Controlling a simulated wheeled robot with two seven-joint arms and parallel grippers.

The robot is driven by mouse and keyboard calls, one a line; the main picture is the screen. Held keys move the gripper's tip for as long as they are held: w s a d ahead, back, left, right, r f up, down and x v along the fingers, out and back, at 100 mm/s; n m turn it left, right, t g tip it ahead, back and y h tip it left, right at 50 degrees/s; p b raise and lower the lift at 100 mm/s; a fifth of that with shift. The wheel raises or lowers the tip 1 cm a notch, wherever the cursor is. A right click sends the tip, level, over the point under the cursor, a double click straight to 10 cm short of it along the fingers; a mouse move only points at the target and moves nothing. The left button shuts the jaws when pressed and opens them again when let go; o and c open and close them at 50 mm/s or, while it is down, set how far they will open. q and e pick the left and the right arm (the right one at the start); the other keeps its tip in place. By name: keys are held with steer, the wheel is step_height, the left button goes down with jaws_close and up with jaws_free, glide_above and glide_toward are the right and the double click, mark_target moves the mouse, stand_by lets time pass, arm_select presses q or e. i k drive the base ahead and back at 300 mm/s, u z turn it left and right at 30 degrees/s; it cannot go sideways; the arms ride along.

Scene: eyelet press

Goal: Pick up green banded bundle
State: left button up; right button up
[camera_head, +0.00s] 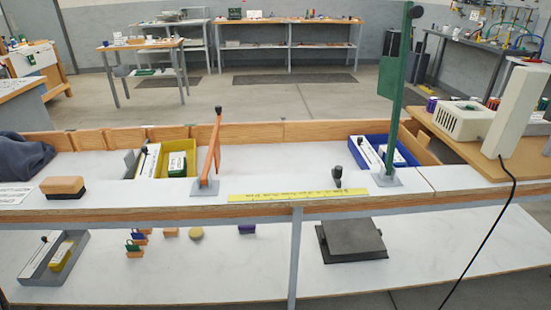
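I cannot tell for sure which thing is the green banded bundle. Small orange pieces stand on the lower shelf at the left, and one of them (133,248) has a dark green part on top. In the yellow bin (190,148) on the upper table lies a dark green block (177,164) with a white and yellow face. Neither of my grippers shows in the head view.
An orange upright (213,150) and a tall green upright (393,90) stand on the table. A blue bin (370,141), a brown brush-like block (63,187) and a yellow ruler (290,195) are nearby. The lower shelf holds a grey tray (33,270) and a dark plate (350,240).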

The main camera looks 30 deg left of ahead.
mark_target(178, 162)
steer(key=z, duration=0.6)
steer(key=i, duration=1.45)
steer(key=u, duration=3.75)
